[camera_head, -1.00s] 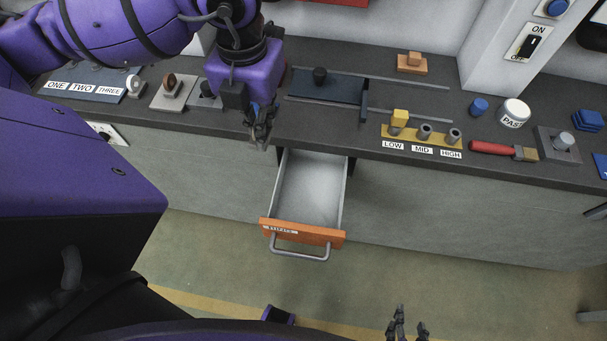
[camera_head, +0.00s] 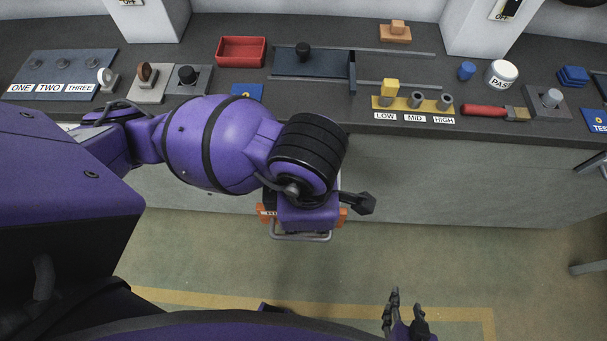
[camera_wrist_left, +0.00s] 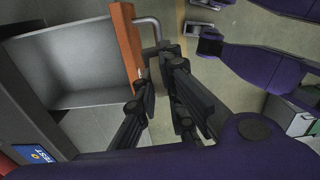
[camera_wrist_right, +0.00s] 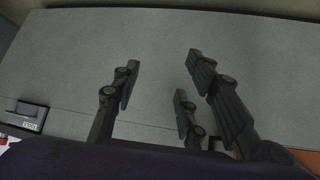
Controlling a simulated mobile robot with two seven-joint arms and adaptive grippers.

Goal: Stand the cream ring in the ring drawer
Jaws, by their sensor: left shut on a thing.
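A drawer with an orange front (camera_wrist_left: 124,45) and a grey bar handle (camera_wrist_left: 151,24) stands open and looks empty in the left wrist view. In the head view my left arm hides most of the drawer, and its handle (camera_head: 300,237) shows below. My left gripper (camera_wrist_left: 160,80) is shut on the drawer handle. My right gripper (camera_head: 405,315) is open and empty, low in the head view, and its spread fingers also show in the right wrist view (camera_wrist_right: 160,85). A whitish round piece (camera_head: 106,76) stands at the counter's left; I cannot tell whether it is the cream ring.
The dark counter (camera_head: 330,108) carries a red tray (camera_head: 241,50), a sliding plate (camera_head: 308,62), a yellow LOW-MID-HIGH block (camera_head: 408,106), a white PASS button (camera_head: 502,73) and a red-handled brush (camera_head: 490,111). The floor (camera_head: 410,265) in front is clear.

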